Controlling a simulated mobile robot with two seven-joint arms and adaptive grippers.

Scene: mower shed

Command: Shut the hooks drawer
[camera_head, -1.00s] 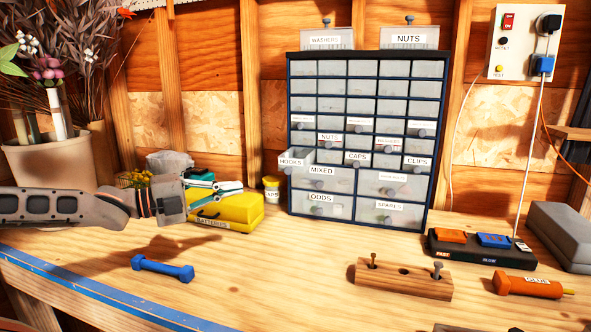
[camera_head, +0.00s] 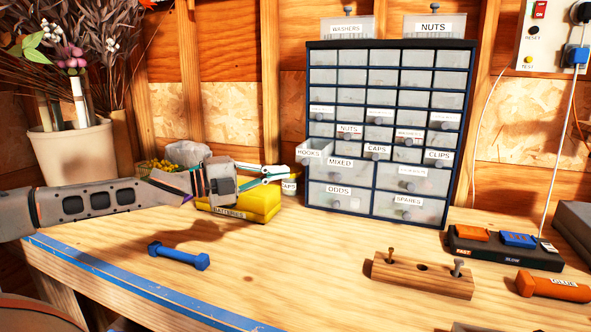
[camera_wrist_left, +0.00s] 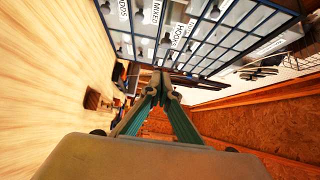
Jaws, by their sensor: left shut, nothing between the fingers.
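The hooks drawer (camera_head: 313,155) is a small clear drawer with a HOOKS label, at the left edge of the dark blue drawer cabinet (camera_head: 306,100). It sticks out from the cabinet's front. My left gripper (camera_head: 286,172) is shut and empty, its teal fingers just left of the drawer and pointing toward it. In the left wrist view the shut fingertips (camera_wrist_left: 161,76) are below the HOOKS label (camera_wrist_left: 178,38). I cannot tell whether they touch the drawer. My right gripper is not in view.
A blue dumbbell-shaped piece (camera_head: 178,256), a wooden block with bolts (camera_head: 422,276) and a black charger (camera_head: 505,248) are on the bench. The front middle is clear.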

